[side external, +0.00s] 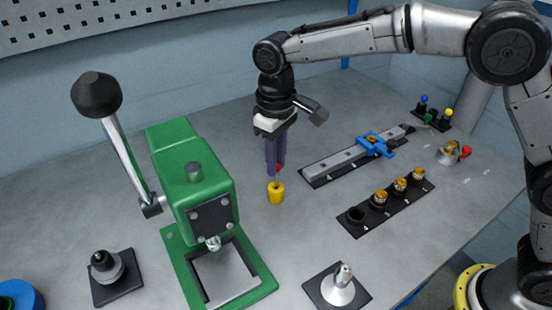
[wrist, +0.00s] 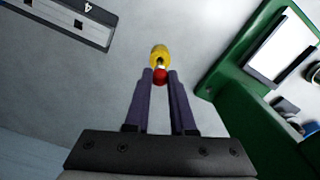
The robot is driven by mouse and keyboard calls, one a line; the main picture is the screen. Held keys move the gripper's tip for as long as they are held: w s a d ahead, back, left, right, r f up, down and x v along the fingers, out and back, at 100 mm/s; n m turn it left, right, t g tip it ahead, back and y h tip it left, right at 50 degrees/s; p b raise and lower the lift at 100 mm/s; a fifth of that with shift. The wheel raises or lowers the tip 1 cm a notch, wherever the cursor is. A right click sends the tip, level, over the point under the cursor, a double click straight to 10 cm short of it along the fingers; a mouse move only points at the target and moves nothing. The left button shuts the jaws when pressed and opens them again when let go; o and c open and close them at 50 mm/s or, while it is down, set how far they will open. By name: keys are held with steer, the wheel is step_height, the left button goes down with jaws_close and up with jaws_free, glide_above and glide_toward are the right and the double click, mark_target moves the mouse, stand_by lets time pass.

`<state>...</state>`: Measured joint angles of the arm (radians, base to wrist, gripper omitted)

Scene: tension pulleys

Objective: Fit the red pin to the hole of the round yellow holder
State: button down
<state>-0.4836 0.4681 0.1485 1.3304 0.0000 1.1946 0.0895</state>
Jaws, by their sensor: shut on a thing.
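The round yellow holder (side external: 276,192) stands on the grey table in the middle of the side view, right of the green press. It also shows in the wrist view (wrist: 160,54), just beyond the fingertips. My gripper (side external: 275,168) points down right above the holder. Its purple fingers are shut on the red pin (wrist: 160,76), whose red head shows between the fingertips in the wrist view. In the side view only a bit of red shows beside the fingers, with a thin shaft below it reaching the holder's top. Whether the shaft is inside the hole I cannot tell.
The green lever press (side external: 190,185) stands close on the left. A grey rail with a blue clamp (side external: 375,143) lies to the right. A black numbered strip (side external: 352,226) holds several brass parts. A silver cone on a black plate (side external: 338,288) is in front.

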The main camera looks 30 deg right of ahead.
mark_target(277, 177)
steer(key=shift+f, duration=0.15)
stand_by(0.6)
steer(key=shift+f, duration=1.35)
steer(key=shift+f, duration=0.2)
steer(key=shift+f, duration=0.3)
steer(key=shift+s+f, duration=0.1)
steer(key=shift+f, duration=0.2)
steer(key=c, duration=0.7)
jaws_free()
steer(key=shift+r, duration=0.15)
steer(key=shift+r, duration=0.1)
step_height(277, 177, up, 14)
steer(key=shift+f, duration=0.2)
